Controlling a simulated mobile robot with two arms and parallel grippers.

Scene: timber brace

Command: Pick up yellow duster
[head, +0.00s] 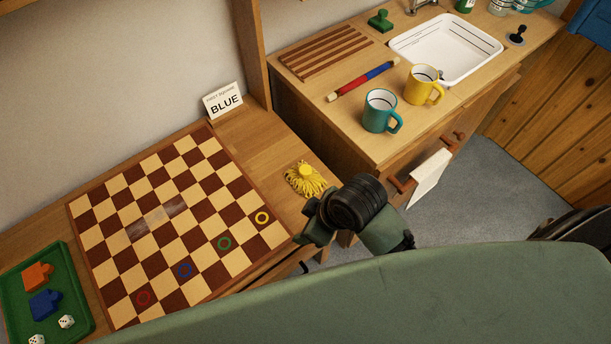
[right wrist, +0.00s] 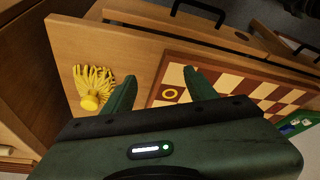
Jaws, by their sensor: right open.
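The yellow duster (head: 305,179), a mop-like bundle of yellow strands with a round yellow knob, lies on the wooden table (head: 262,147) between the checkered board and the table's right end. It also shows in the right wrist view (right wrist: 92,88), left of the fingers. My right gripper (head: 312,222) is beside the duster, toward the table's front edge. In the right wrist view its two fingers (right wrist: 160,88) are spread, with bare wood and the board's edge beyond them and nothing between them. My left gripper is not in view.
The checkered board (head: 165,215) with coloured rings fills the table's middle. A "BLUE" card (head: 224,102) stands behind it. A green tray (head: 42,292) lies at left. The counter at right holds a teal mug (head: 379,110), yellow mug (head: 420,84) and white basin (head: 446,48).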

